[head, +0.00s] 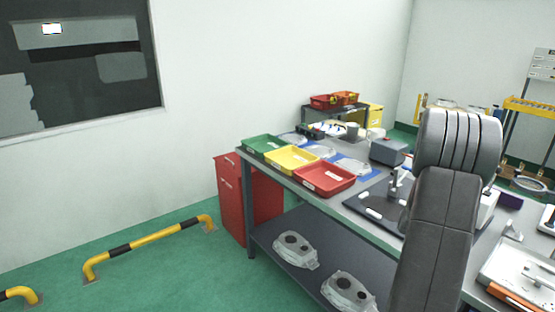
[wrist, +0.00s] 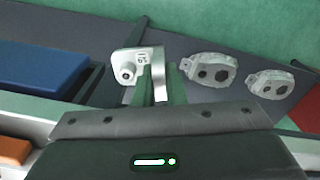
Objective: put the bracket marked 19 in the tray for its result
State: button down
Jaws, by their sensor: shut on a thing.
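In the wrist view my gripper (wrist: 160,84) is shut on a pale metal bracket (wrist: 129,63). The bracket has a round boss with a dark hole and a small label whose upside-down marking looks like 19. It is held above a grey surface.
Pale castings lie behind the trays on blue mats, and a grey box (head: 387,151) stands to their right. A black plate (head: 369,209) with a small fixture lies right of the red tray. Two castings (head: 296,250) sit on the lower shelf. A red cabinet (head: 232,195) and yellow rail (head: 145,240) stand left.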

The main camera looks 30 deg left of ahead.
aim_at(282, 161)
jog(key=i+j, duration=0.1)
jog(key=j, duration=0.3)
jog(key=j+u, duration=0.1)
jog(key=j, duration=0.3)
jog(key=i+j, duration=0.15)
jog(key=j, duration=0.25)
jog(key=i+j+u, duration=0.1)
jog(key=j, duration=0.25)
jog(key=i+j, duration=0.15)
jog(key=j, duration=0.25)
